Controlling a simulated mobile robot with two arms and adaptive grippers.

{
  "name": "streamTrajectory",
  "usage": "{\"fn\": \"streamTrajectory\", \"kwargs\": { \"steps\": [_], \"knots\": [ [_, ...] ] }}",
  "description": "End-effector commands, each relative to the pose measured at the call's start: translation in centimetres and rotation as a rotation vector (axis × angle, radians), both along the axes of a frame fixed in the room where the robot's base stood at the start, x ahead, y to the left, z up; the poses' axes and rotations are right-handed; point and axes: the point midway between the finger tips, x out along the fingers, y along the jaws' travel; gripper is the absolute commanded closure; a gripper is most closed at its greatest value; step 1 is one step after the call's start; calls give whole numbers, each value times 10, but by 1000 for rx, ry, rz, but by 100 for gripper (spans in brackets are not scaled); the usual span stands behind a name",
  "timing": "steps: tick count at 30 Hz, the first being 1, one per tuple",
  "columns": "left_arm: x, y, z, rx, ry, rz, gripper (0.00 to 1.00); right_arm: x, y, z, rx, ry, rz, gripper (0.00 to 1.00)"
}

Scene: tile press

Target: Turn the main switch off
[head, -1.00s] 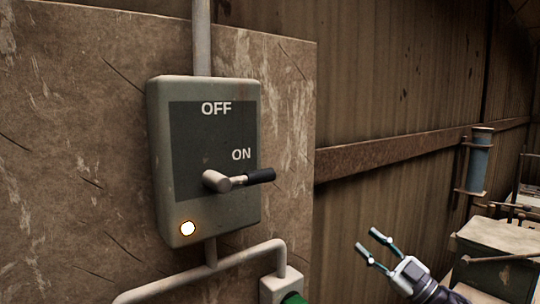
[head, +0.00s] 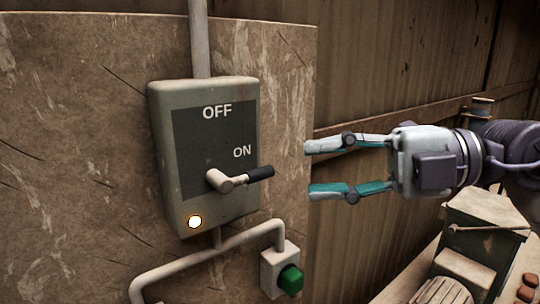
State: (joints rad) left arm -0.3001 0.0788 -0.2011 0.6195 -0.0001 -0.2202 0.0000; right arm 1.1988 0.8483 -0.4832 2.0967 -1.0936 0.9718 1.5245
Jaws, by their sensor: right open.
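The main switch box (head: 166,150) is grey with a dark plate marked OFF above and ON to the right. Its lever (head: 240,177) has a pale hub and a black grip, and points right, just under the ON label. A lamp (head: 195,222) at the box's lower left glows. My right gripper (head: 308,169) is open and empty, to the right of the lever's black grip and apart from it. Its two fingers point left, one above the other, with the lever's height between them. My left gripper is not in view.
A green push button (head: 291,279) on a small pale box sits below right of the switch. A pipe (head: 200,257) runs below the switch box, another above it. A bench (head: 400,290) with a box and loose items stands at the lower right.

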Motion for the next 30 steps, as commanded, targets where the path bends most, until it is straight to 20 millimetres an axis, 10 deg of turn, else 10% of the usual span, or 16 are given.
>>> {"fn": "streamTrajectory", "kwargs": {
  "steps": [9, 23, 30],
  "knots": [
    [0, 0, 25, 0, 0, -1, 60, 8, 54, -5, 2, 1, 3, 60],
    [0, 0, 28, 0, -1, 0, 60, 10, 66, -9, 2, 0, 1, 60],
    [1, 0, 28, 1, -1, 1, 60, 10, 66, -9, 2, 0, 0, 100]
  ]
}}
